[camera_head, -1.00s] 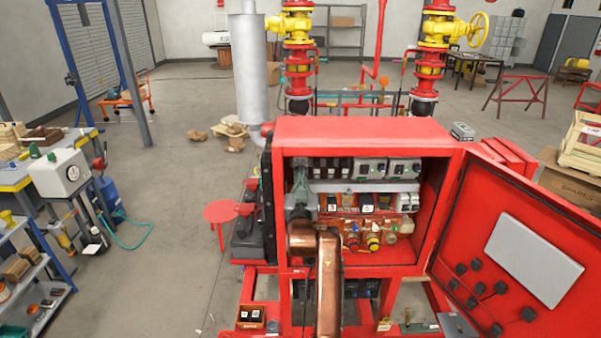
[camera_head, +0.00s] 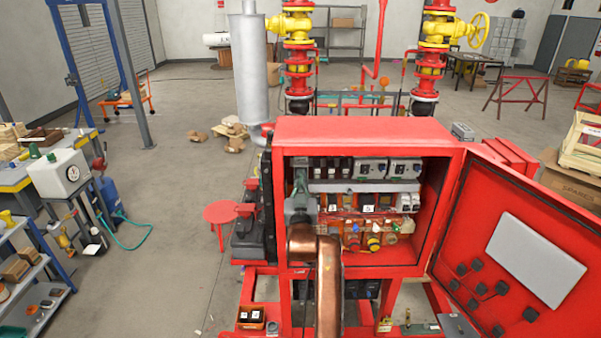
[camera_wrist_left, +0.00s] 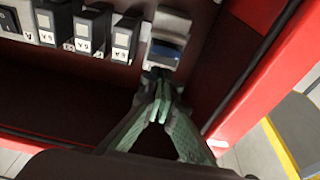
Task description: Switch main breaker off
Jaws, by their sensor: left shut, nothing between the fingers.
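The open red cabinet (camera_head: 375,128) stands in the middle of the head view, with rows of breakers and devices inside. My left gripper (camera_head: 301,165) reaches into its left side and covers what lies behind it. In the left wrist view, the green-grey fingers of my left gripper (camera_wrist_left: 160,84) are shut together and empty. Their tips are right at a wider pale breaker with a dark blue front (camera_wrist_left: 166,52), which appears to be the main breaker. Whether they touch it, and its lever position, I cannot tell. My right gripper is out of view.
Several narrow black breakers (camera_wrist_left: 90,32) sit in the row beside the wider one. The red cabinet wall (camera_wrist_left: 256,85) is close on the other side. The cabinet door (camera_head: 510,250) hangs open at the right. Buttons (camera_head: 373,242) sit low inside, right of my arm.

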